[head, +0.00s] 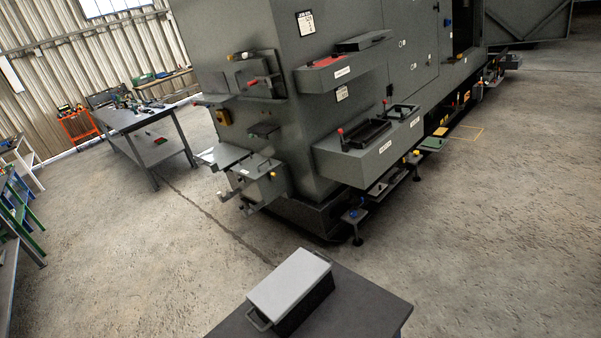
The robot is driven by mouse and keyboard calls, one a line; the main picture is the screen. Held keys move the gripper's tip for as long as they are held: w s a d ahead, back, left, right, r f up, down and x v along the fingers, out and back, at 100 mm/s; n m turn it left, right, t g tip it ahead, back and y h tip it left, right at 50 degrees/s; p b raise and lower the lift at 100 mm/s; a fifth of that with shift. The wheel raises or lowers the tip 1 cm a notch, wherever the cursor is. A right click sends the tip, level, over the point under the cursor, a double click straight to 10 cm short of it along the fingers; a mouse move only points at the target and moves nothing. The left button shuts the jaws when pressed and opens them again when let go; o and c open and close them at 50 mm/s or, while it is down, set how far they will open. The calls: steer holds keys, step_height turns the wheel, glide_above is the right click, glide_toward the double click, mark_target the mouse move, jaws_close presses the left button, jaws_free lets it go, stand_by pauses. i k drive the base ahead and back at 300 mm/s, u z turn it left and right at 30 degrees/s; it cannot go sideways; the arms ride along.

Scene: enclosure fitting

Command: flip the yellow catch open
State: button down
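A large dark grey enclosure (345,115) stands in the middle of the head view, tilted in the picture. Several small yellow parts show on it: a yellow-orange knob (231,57) at the upper left, a yellow block with a dark middle (222,117) on the left side, and a yellow tip (272,174) low at the left corner. Another yellow knob (416,153) is on the low ledge to the right. I cannot tell which of these is the yellow catch, or whether it is open or shut. My gripper is not in view.
A dark table (370,305) with a grey-lidded black box (290,290) stands at the bottom, before the enclosure. Grey boxes (370,155) and shelves (220,155) jut from the enclosure. A workbench (130,120) stands at left. Concrete floor (510,230) at right is clear.

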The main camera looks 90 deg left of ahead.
mark_target(272, 174)
steer(key=z, duration=0.05)
steer(key=i, duration=1.9)
steer(key=u, duration=2.3)
steer(key=i, duration=1.35)
steer(key=u, duration=1.35)
